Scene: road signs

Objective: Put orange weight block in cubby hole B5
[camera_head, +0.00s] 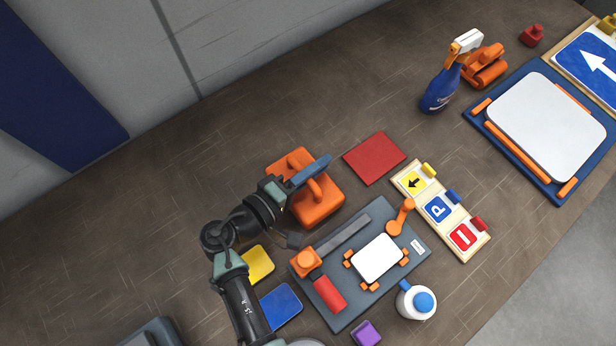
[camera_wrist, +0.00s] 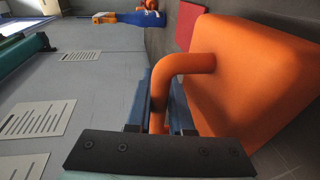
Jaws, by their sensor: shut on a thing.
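The orange weight block (camera_head: 321,204) has a rounded body with a curved handle on top and is near the middle of the table in the head view. It fills the right of the wrist view (camera_wrist: 250,75). My gripper (camera_head: 310,172) is shut on the block's handle, and the wrist view shows the blue fingers (camera_wrist: 160,108) around the handle bar. I cannot tell whether the block touches the table. No cubby hole marked B5 can be made out in either view.
A red square (camera_head: 374,158) lies right of the block. A dark board (camera_head: 340,308) with orange parts, a sign rack (camera_head: 452,222) and a white bottle (camera_head: 407,303) stand in front. A blue spray bottle (camera_head: 440,90) is farther back. The table is clear behind the block.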

